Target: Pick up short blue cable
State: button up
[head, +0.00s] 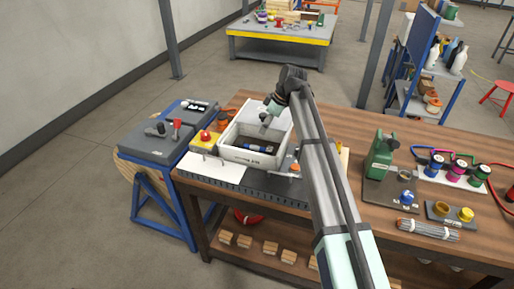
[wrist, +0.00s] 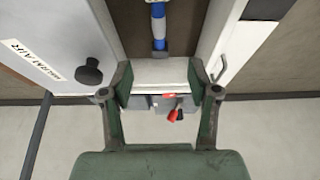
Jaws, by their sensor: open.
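A short blue piece with grey ends (head: 258,149), which looks like the short blue cable, lies in the grey-white bin (head: 232,157) on the workbench. In the wrist view the blue piece (wrist: 158,22) runs up and down at top centre, its near grey end close to the bin wall (wrist: 160,71). My gripper (wrist: 160,90) is open, with one finger on each side of the picture and nothing between them. The blue piece is ahead of the fingertips and apart from them. In the head view my gripper (head: 268,112) is over the back part of the bin.
A yellow box with a red button (head: 206,138) stands left of the bin. A white panel with a black knob (wrist: 89,70) is at left in the wrist view. A green device (head: 381,157) and coloured spools (head: 455,173) stand on the bench at right.

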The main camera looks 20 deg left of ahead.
jog(key=p, duration=0.1)
send_over(255, 146)
jog(key=d, duration=0.2)
notch_tip(255, 146, down, 6)
jog(key=shift+w, duration=0.1)
jog(key=shift+p+x, duration=1)
jog(key=shift+x, duration=1.55)
jog(key=shift+d+f, duration=0.15)
jog(key=shift+f, duration=0.05)
grip_shut()
